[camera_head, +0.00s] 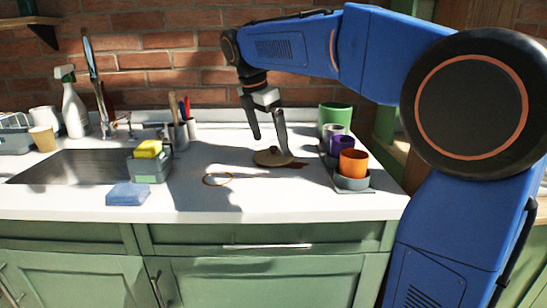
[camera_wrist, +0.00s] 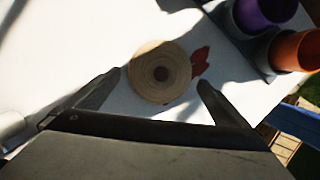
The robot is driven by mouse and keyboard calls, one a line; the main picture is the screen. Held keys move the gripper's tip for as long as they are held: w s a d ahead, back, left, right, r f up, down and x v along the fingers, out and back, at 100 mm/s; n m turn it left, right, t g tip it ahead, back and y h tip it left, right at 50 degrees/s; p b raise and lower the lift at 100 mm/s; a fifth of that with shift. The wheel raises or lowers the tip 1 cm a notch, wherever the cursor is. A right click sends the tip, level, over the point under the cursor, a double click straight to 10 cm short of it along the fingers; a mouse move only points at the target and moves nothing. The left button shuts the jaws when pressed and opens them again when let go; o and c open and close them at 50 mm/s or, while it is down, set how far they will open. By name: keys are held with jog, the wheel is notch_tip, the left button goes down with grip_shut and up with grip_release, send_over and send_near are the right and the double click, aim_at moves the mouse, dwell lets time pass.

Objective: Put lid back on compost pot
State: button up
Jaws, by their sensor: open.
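A round wooden lid (camera_head: 268,159) with a dark knob lies flat on the white counter. In the wrist view the lid (camera_wrist: 143,72) sits between the fingertips, with its knob roughly midway. My gripper (camera_head: 271,146) points down over the lid, open and empty; its two fingers (camera_wrist: 160,79) are spread on either side of it. I cannot tell whether they touch the counter. A green pot (camera_head: 335,114) stands to the right and behind the lid; I cannot tell whether it is the compost pot.
Purple (camera_head: 337,145) and orange (camera_head: 353,163) pots stand in grey holders right of the lid. A reddish leaf-like piece (camera_wrist: 200,60) lies beside the lid. A thin gold ring (camera_head: 217,179), blue sponge (camera_head: 128,194) and sink (camera_head: 75,167) are left. The front counter is clear.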

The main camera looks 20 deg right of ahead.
aim_at(272, 146)
jog(key=shift+x, duration=1.9)
jog(key=shift+d+r, duration=0.1)
jog(key=shift+d, duration=0.05)
jog(key=shift+c, duration=0.6)
jog(key=c, duration=0.8)
jog(key=shift+o, duration=0.2)
jog(key=shift+r, duration=0.1)
